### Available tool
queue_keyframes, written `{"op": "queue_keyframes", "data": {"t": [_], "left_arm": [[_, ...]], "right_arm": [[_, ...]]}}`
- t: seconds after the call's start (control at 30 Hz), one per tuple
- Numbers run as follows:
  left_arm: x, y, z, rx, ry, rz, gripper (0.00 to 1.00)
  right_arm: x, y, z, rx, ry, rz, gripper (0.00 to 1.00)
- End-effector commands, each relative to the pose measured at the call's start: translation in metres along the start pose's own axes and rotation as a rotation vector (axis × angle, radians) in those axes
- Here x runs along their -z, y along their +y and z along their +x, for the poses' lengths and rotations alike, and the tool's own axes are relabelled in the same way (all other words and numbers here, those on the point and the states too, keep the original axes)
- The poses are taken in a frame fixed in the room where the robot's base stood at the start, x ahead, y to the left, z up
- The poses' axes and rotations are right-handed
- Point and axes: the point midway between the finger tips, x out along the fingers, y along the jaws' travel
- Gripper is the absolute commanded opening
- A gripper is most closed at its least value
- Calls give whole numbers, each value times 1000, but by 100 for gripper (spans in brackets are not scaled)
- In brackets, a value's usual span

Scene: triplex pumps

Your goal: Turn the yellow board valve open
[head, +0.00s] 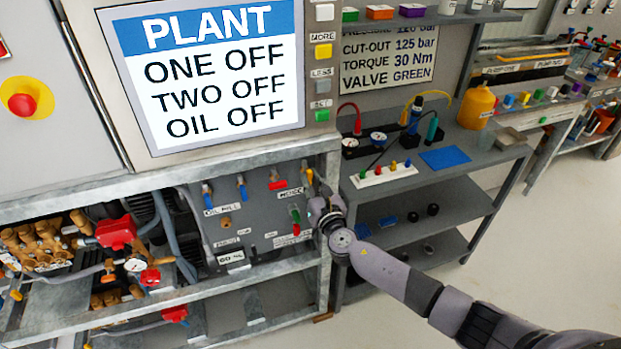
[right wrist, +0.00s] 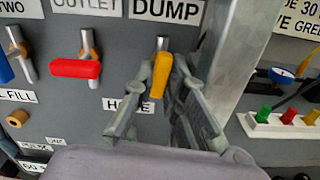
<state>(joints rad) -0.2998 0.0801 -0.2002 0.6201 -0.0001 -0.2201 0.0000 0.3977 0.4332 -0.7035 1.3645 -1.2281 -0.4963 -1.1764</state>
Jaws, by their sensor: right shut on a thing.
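The yellow board valve (right wrist: 161,75) sits under the DUMP label in the right wrist view. Its lever points down, with a slight tilt. It also shows small in the head view (head: 309,176) at the upper right of the grey valve board (head: 262,195). My right gripper (right wrist: 163,82) has its fingers on either side of the lever and is shut on it. In the head view the right gripper (head: 318,203) is at the board's right edge. The valve's stem is partly visible above the lever. My left gripper is not in view.
A red lever (right wrist: 76,68) lies sideways just left of the yellow one. Blue levers (head: 241,186) and a green lever (head: 295,213) are also on the board. A metal frame post (right wrist: 232,62) stands close on the right. A screen (head: 210,75) reads ONE OFF, TWO OFF, OIL OFF.

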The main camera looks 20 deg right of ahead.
Motion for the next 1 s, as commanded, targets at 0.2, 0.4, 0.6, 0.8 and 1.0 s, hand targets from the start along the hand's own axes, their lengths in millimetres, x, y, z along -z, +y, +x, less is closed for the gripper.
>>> {"op": "queue_keyframes", "data": {"t": [0.2,0.4,0.6,0.8,1.0], "left_arm": [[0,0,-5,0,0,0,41],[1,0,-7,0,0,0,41],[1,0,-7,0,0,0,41],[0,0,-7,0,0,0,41],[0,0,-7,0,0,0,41]], "right_arm": [[1,0,0,0,3,-94,0],[1,0,0,0,2,-132,0],[2,0,0,0,2,-143,0],[2,0,0,0,2,-143,0],[1,0,0,0,2,-142,22]]}}
